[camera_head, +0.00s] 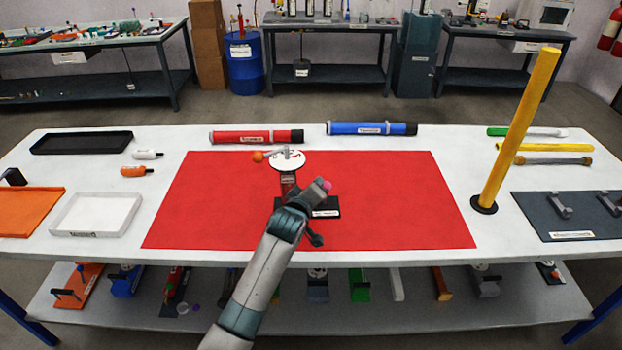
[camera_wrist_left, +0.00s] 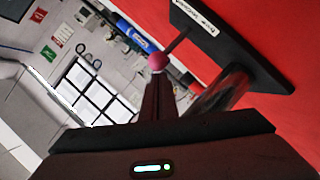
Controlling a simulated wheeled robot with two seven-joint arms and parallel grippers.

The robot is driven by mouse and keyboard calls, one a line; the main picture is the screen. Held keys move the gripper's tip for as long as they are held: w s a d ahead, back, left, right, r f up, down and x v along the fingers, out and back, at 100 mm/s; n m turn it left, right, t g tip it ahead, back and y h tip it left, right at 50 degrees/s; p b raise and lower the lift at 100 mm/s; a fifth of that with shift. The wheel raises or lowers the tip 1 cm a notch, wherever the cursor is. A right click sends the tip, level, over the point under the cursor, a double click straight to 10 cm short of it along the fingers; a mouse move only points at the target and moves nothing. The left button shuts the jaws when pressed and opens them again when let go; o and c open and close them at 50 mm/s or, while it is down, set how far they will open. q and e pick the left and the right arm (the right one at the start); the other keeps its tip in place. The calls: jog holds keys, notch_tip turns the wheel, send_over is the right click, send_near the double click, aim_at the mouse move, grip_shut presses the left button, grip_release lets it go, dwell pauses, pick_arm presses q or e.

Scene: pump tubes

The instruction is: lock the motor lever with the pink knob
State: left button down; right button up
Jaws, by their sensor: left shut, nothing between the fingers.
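The pink knob (camera_head: 326,185) shows just beyond my left gripper (camera_head: 317,189) in the head view. In the left wrist view the pink knob (camera_wrist_left: 158,61) sits on a dark lever rod that meets a black labelled plate (camera_wrist_left: 235,45). My left gripper's fingers (camera_wrist_left: 158,85) are shut with nothing between them, and their tips appear right at the knob; I cannot tell whether they touch it. The black base (camera_head: 328,209) of the motor stands on the red mat, and my left arm covers much of the motor. My right gripper is in neither view.
Behind the gripper stand a white disc (camera_head: 290,160) and an orange knob (camera_head: 257,156). A red tube (camera_head: 256,136) and a blue tube (camera_head: 365,128) lie at the back. A tall yellow post (camera_head: 520,125) stands right. The red mat (camera_head: 400,200) is mostly clear.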

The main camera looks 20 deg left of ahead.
pick_arm(q)
jog(key=shift+w+d+r+m+g+y+p, duration=0.1)
jog(key=shift+w+d+m+g+y+p, duration=0.1)
jog(key=shift+d+m+y+p, duration=0.25)
jog(key=shift+w+d+r+m+g+y+p, duration=0.15)
jog(key=shift+d+m+g+y+p, duration=0.1)
jog(key=shift+d+m+p, duration=0.35)
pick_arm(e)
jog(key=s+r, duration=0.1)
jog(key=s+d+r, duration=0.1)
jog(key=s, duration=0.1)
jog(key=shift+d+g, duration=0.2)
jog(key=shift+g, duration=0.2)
pick_arm(q)
jog(key=shift+r+p, duration=0.7)
jog(key=shift+p, duration=0.05)
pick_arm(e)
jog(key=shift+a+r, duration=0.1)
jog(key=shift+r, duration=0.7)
